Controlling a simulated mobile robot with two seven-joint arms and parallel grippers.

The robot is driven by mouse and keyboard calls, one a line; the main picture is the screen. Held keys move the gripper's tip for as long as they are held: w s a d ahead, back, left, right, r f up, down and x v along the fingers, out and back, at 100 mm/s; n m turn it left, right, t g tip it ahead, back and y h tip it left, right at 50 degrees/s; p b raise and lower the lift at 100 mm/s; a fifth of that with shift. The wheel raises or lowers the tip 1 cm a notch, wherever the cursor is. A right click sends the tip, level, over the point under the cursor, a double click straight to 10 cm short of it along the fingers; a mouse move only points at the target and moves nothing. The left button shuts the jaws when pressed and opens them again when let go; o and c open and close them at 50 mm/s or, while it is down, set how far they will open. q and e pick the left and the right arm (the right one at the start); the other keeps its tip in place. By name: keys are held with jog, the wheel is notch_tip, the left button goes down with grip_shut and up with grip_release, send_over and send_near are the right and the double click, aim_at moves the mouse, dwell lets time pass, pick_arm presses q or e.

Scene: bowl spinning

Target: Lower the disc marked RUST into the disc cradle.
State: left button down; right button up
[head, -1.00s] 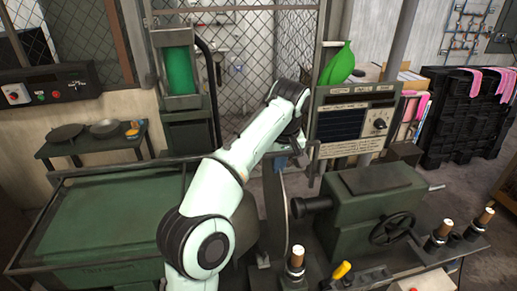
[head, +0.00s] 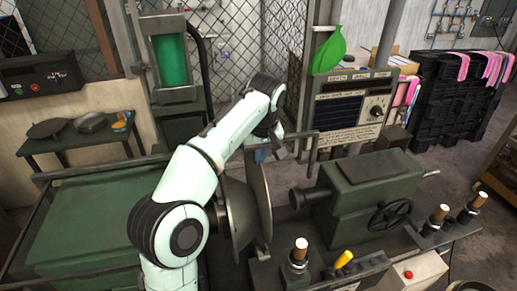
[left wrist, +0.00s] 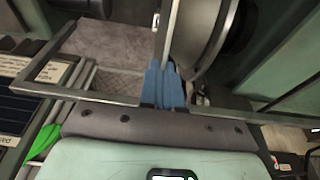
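A thin grey disc (head: 261,198) stands upright on edge between the machine's round grey former (head: 238,215) and the green tailstock (head: 365,195). My left gripper (head: 262,152) is at the disc's top edge. In the left wrist view its blue fingers (left wrist: 163,88) are close together on the rim of the disc (left wrist: 170,38), with the former (left wrist: 205,30) just beside it. No RUST marking is readable, and I cannot make out the disc cradle. My right gripper is not in view.
A handwheel (head: 391,215) and several wooden-topped posts (head: 300,250) are on the machine bed. A grey bar frame (head: 312,150) stands close to my gripper. A side table (head: 75,140) with dishes is at left. Black crates (head: 450,100) stand at back right.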

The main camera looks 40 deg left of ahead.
aim_at(259, 170)
pick_arm(q)
jog(key=shift+f, duration=0.65)
notch_tip(259, 170, down, 4)
jog(key=shift+s+r+b, duration=0.15)
jog(key=shift+b, duration=0.65)
jog(key=shift+f, duration=0.25)
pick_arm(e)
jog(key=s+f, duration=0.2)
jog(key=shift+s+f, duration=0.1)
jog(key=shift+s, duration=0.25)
pick_arm(q)
jog(key=shift+w+a+f, duration=0.1)
jog(key=shift+w+a, duration=0.1)
jog(key=shift+w, duration=0.15)
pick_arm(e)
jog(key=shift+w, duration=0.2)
